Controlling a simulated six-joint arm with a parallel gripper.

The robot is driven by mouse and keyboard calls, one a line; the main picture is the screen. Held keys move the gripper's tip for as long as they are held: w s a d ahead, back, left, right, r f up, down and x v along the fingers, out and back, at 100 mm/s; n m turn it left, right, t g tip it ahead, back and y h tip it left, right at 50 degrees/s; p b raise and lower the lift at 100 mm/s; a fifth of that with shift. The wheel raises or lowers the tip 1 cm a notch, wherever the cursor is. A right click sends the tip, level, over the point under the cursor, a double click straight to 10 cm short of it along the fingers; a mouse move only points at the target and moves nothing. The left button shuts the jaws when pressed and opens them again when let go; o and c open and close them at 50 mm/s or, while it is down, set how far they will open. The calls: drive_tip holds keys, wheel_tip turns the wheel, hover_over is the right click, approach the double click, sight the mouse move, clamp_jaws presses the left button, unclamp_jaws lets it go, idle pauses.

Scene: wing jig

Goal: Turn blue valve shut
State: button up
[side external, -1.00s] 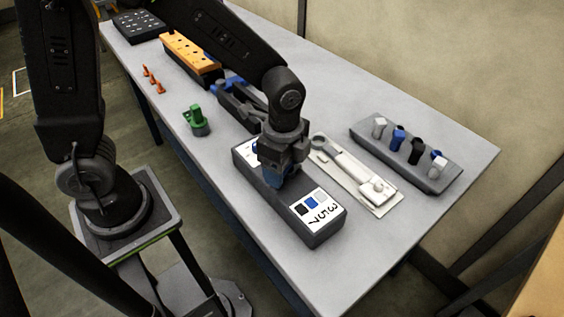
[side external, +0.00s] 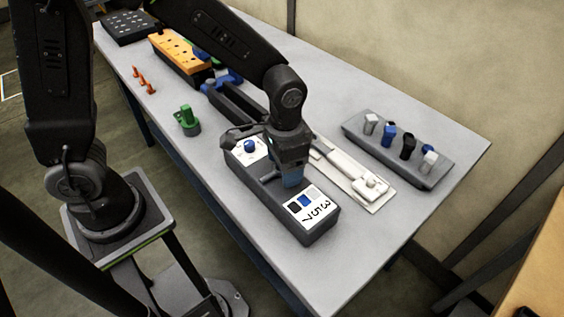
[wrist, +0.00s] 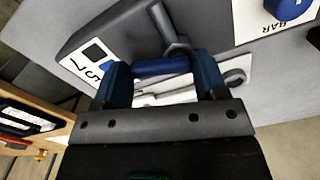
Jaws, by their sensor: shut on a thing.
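A dark box (side external: 262,192) lies on the table in the side view. One end has a white panel with a blue knob (side external: 249,146), the other a panel with colour squares and the digits 3, 5, 7 (side external: 311,205). My gripper (side external: 291,181) is low over the middle of the box. In the wrist view my gripper (wrist: 161,68) has its blue fingers at the two ends of a blue valve handle (wrist: 160,67), shut on it. A grey stem (wrist: 174,45) meets the handle. The side view hides this handle behind my gripper.
A white plate with a long white part (side external: 355,178) lies behind the box. A grey rack with several knobs (side external: 397,153) stands at the right. A green piece (side external: 187,121) and orange pegs (side external: 145,82) stand to the left. The table's front right is clear.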

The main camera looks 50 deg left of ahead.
drive_tip(key=shift+w+n, duration=0.25)
drive_tip(key=shift+n, duration=1.35)
drive_tip(key=o, duration=0.9)
drive_tip(key=shift+o, duration=0.2)
wheel_tip(320, 180, up, 14)
drive_tip(key=s+a+r+t, duration=0.1)
drive_tip(key=s+a+t, duration=0.4)
drive_tip(key=s+a, duration=0.5)
drive_tip(key=shift+s+a+r+t, duration=0.3)
drive_tip(key=shift+s+r, duration=0.1)
drive_tip(key=shift+s, duration=0.55)
